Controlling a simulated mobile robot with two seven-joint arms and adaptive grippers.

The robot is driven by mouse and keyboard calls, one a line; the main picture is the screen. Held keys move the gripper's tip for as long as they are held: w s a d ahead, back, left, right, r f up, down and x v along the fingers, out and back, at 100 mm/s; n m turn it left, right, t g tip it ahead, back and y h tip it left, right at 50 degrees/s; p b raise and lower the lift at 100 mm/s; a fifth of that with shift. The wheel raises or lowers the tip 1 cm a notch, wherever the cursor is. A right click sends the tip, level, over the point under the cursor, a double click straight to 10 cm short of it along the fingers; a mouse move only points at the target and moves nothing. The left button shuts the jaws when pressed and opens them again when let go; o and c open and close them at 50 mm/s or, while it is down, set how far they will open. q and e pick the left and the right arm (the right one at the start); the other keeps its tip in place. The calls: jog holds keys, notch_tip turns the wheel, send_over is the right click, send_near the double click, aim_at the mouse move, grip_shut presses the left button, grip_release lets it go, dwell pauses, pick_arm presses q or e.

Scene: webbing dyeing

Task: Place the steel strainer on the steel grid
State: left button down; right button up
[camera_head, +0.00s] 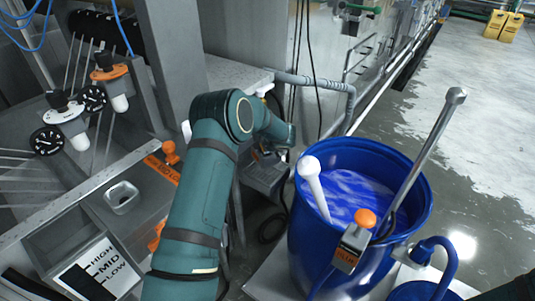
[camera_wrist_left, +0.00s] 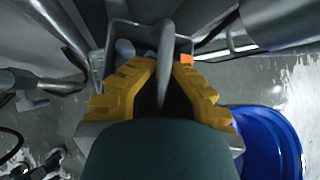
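In the left wrist view the yellow ridged fingers of my left gripper (camera_wrist_left: 165,70) slant in close around an upright grey metal bar (camera_wrist_left: 166,38). I cannot tell whether this bar is part of the steel strainer. A grey frame shows around its upper end. In the head view my green left arm reaches away past the counter's end, and its fingers are hidden. I cannot clearly make out the steel strainer or the steel grid in either view. My right gripper is not in view.
A blue barrel (camera_head: 418,205) of blue liquid stands right of my arm. A white stick (camera_head: 313,183) and a steel rod (camera_head: 428,145) lean in it. An orange-topped box (camera_head: 350,247) is at its near rim. Gauges (camera_head: 47,140) are at left. Open floor lies far right.

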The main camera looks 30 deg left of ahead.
aim_at(265, 153)
pick_arm(q)
notch_tip(265, 153, down, 4)
jog(key=shift+f, duration=0.1)
jog(key=shift+a+f, duration=0.15)
jog(key=shift+a, duration=0.05)
jog(key=shift+b, duration=0.3)
jog(key=shift+f, duration=0.15)
jog(key=c, duration=1.1)
grip_release()
jog(key=shift+c, duration=0.2)
jog(key=shift+r, duration=0.2)
jog(key=v, duration=1.2)
jog(key=shift+p, duration=0.35)
